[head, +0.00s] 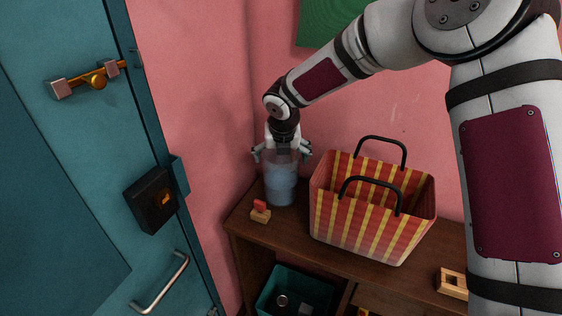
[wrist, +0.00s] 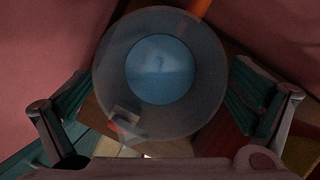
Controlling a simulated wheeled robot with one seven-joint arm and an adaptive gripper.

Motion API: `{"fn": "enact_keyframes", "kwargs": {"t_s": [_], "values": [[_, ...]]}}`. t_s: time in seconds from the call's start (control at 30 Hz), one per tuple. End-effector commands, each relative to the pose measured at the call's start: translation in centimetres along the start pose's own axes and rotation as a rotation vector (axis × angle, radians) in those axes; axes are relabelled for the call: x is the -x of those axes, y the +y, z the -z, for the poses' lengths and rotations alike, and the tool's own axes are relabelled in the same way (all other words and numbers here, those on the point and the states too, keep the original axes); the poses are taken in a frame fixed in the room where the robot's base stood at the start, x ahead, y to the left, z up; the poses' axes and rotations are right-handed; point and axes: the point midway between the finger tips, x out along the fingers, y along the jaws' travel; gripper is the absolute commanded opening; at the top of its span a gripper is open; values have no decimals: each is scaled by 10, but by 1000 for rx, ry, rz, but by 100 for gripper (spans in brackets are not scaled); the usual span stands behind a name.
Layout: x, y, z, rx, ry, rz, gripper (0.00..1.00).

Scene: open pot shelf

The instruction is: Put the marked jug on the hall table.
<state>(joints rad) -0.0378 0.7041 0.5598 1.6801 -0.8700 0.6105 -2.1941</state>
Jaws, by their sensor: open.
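The jug (head: 280,186) is clear, with blue liquid inside, and stands upright at the back left of the brown wooden hall table (head: 330,262). No mark on it can be made out. In the wrist view I look straight down into the jug (wrist: 160,70) and see its round rim and the blue liquid. My gripper (head: 281,153) is open over the top of the jug, with one finger on each side. In the wrist view, the fingers of my gripper (wrist: 160,110) are spread wide, apart from the jug's wall.
A red-and-yellow striped basket (head: 358,222) with black handles stands close right of the jug. A small red and wooden object (head: 260,211) sits in front of it. A wooden block (head: 452,283) lies farther right. A teal bin (head: 290,290) is below. A teal door (head: 90,170) is left.

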Motion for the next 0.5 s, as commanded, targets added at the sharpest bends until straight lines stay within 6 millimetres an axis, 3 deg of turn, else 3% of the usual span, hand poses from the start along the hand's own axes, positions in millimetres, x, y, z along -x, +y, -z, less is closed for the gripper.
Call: {"fn": "enact_keyframes", "kwargs": {"t_s": [0.3,0.5], "values": [[67,-1,-1,-1,-3,0,100],[92,0,-1,-1,-1,0,100]]}}
